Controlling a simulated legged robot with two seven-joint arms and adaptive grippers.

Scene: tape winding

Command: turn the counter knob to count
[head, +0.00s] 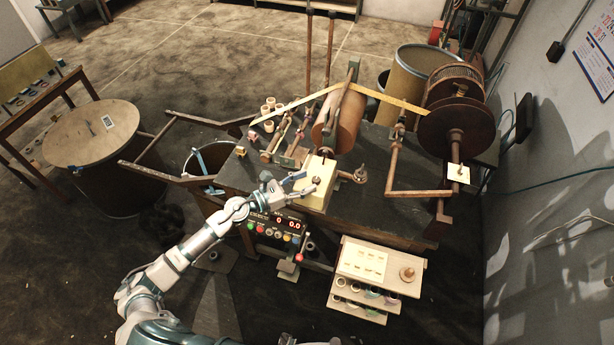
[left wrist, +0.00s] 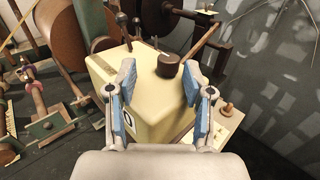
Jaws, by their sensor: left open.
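The counter is a pale yellow box (head: 318,193) on the front of the dark workbench. It fills the middle of the left wrist view (left wrist: 160,112). A dark brown round knob (left wrist: 168,66) stands on its top face; in the head view it is small and hard to make out. My left gripper (head: 292,184) is at the left side of the box. In the left wrist view its blue-padded fingers (left wrist: 158,78) are spread, with the knob just beyond the tips, nearer the right finger. Nothing is held between them. My right gripper is not in view.
A control panel (head: 278,226) with red digits and coloured buttons hangs on the bench front. A brown roller (head: 340,122) stands behind the box, and a large brown reel (head: 456,128) at right. A small shelf unit (head: 378,270) stands in front.

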